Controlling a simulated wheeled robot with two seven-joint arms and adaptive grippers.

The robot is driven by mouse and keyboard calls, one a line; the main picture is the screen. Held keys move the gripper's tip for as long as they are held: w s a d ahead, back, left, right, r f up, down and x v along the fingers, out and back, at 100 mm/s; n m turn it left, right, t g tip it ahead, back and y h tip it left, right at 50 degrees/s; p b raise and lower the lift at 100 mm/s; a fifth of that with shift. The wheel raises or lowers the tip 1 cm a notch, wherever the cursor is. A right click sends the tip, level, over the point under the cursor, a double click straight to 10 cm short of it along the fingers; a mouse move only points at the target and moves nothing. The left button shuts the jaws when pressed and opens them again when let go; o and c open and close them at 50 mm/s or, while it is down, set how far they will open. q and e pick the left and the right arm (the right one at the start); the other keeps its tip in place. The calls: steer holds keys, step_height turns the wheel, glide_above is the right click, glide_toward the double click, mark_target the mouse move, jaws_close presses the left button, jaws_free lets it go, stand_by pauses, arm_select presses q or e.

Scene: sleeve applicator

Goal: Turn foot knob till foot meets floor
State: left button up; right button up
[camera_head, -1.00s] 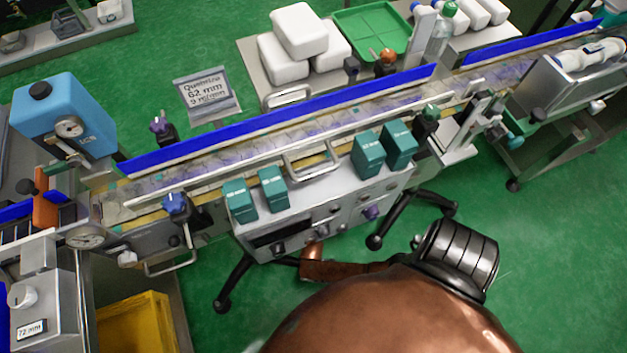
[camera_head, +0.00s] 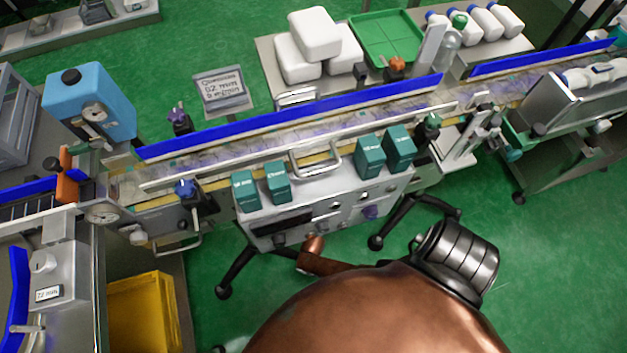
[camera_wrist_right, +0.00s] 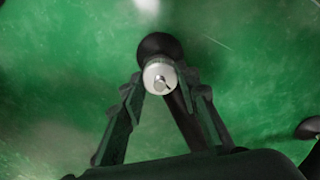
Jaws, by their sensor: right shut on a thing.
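In the right wrist view, my right gripper (camera_wrist_right: 162,92) is shut on a pale round foot knob (camera_wrist_right: 160,77), one finger on each side. The knob has a small metal stub with a dark mark at its centre. A black rounded foot (camera_wrist_right: 157,46) shows just beyond the knob, with a dark leg running down behind it. The gap between foot and floor cannot be judged from this angle. In the head view, a machine (camera_head: 325,212) stands on black legs. The gripped knob and both grippers are hidden or out of view there.
The green floor (camera_head: 560,280) is open at the lower right. A conveyor (camera_head: 300,135) with blue rails crosses above the machine. A yellow bin (camera_head: 145,310) stands at the lower left. Another dark foot (camera_wrist_right: 308,128) shows at the right edge of the wrist view.

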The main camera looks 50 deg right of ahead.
steer(key=o, duration=1.2)
steer(key=shift+c, duration=0.2)
step_height(320, 180, up, 12)
steer(key=shift+s, duration=0.1)
